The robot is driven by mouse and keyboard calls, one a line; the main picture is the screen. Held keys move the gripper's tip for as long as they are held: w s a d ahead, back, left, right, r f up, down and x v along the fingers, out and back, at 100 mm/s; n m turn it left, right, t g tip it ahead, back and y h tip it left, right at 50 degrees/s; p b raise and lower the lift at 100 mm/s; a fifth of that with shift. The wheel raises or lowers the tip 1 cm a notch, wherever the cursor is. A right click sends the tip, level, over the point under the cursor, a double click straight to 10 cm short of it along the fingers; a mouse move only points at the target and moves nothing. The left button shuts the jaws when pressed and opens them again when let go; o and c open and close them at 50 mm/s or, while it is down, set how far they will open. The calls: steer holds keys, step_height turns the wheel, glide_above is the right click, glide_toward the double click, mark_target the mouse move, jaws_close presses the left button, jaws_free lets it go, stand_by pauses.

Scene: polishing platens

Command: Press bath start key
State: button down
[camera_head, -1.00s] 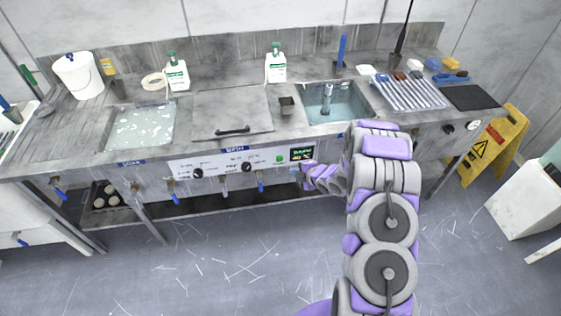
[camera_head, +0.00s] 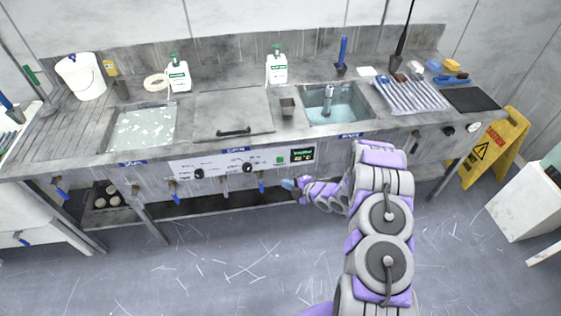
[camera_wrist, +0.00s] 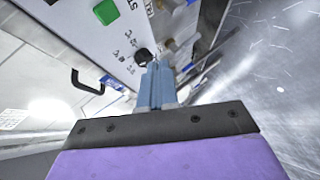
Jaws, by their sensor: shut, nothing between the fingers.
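A small green key (camera_head: 280,160) sits on the white control panel (camera_head: 215,163) at the front of the bench, left of a dark display (camera_head: 302,154). The green key also shows at the top left of the wrist view (camera_wrist: 107,11). My gripper (camera_head: 288,184) is below and slightly right of the key, beneath the panel's lower edge and apart from the key in the picture. In the wrist view its blue fingers (camera_wrist: 156,80) are together and empty, pointing along the panel towards a black knob (camera_wrist: 143,56).
Two black knobs (camera_head: 198,173) (camera_head: 247,167) are on the panel. Blue-handled valves (camera_head: 262,187) hang below it. The lid handle (camera_head: 233,131) and sinks are on top. A yellow sign (camera_head: 497,146) stands at right. The floor in front is clear.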

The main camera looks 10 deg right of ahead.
steer(key=w, duration=0.8)
steer(key=shift+w+p, duration=0.15)
steer(key=shift+p, duration=0.3)
steer(key=shift+w, duration=0.1)
stand_by(1.6)
steer(key=shift+w+r, duration=0.15)
steer(key=shift+w, duration=0.15)
steer(key=shift+w, duration=0.45)
stand_by(1.0)
steer(key=shift+s, duration=0.9)
steer(key=shift+s, duration=2.5)
